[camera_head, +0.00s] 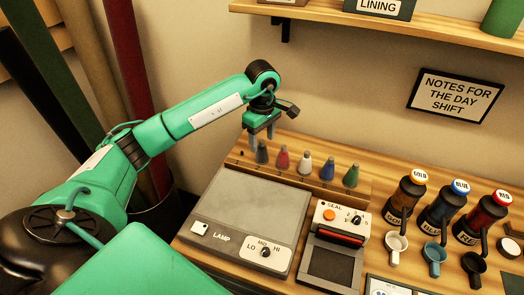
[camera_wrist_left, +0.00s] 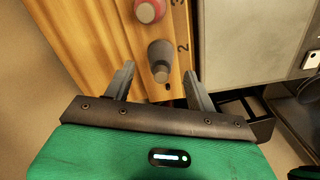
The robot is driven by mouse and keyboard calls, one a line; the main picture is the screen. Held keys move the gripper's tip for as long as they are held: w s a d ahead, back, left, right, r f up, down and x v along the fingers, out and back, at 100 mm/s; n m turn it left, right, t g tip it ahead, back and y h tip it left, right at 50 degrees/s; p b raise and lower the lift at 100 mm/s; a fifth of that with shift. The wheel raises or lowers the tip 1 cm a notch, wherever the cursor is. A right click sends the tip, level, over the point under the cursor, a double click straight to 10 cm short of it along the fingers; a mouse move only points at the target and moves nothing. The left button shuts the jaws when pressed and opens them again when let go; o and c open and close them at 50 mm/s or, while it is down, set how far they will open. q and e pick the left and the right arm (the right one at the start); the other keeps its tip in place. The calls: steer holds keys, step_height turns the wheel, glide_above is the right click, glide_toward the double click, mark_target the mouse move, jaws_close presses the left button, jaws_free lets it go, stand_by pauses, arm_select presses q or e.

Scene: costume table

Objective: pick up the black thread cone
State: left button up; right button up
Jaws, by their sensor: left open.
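The black thread cone (camera_head: 262,153) stands upright at the left end of a row of cones on a wooden rack (camera_head: 368,194). It looks dark grey. My left gripper (camera_head: 261,140) is open and points down just above and behind it. In the left wrist view the black thread cone (camera_wrist_left: 160,57) lies between the lines of the two fingertips of my left gripper (camera_wrist_left: 158,70), near their ends. I cannot tell whether a finger touches it. My right gripper is not in view.
A red cone (camera_head: 283,160) stands close beside the black one, then white (camera_head: 304,166), blue (camera_head: 327,170) and green (camera_head: 351,175) cones. A grey lamp box (camera_head: 250,215) sits in front. A sealer (camera_head: 335,240) and mugs stand to the right. A shelf (camera_head: 400,22) hangs above.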

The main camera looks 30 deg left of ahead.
mark_target(262, 150)
arm_select(q)
steer(key=shift+s+f, duration=0.1)
steer(key=shift+f, duration=1.25)
steer(key=shift+c, duration=0.2)
steer(key=c, duration=1)
steer(key=shift+r, duration=0.15)
